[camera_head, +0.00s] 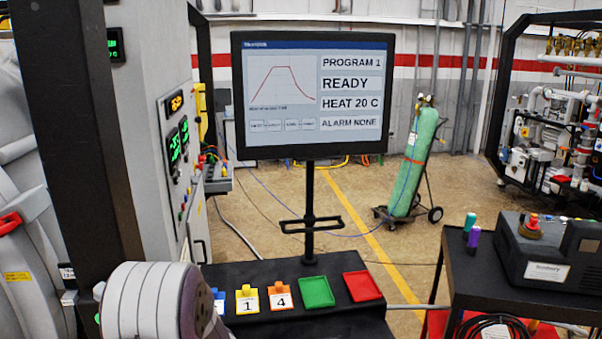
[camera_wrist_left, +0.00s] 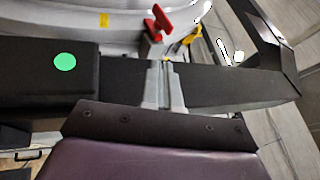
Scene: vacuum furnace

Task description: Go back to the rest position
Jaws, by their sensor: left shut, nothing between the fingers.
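In the left wrist view, my left gripper (camera_wrist_left: 163,84) is shut, its two grey fingers together with nothing between them. A dark bar of the furnace frame (camera_wrist_left: 225,88) lies behind the fingers. A red handle (camera_wrist_left: 158,22) shows beyond the fingertips; I cannot tell how far it is from them. In the head view, a grey rounded link of my left arm (camera_head: 145,303) fills the bottom left, in front of the furnace's black post; the left fingers cannot be made out there. My right gripper is in neither view.
A black stand holds a monitor (camera_head: 313,95) reading READY, numbered tags (camera_head: 247,299), a green tray (camera_head: 317,292) and a red tray (camera_head: 361,286). A black cart (camera_head: 470,285) stands at right. A green gas cylinder (camera_head: 413,160) stands behind.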

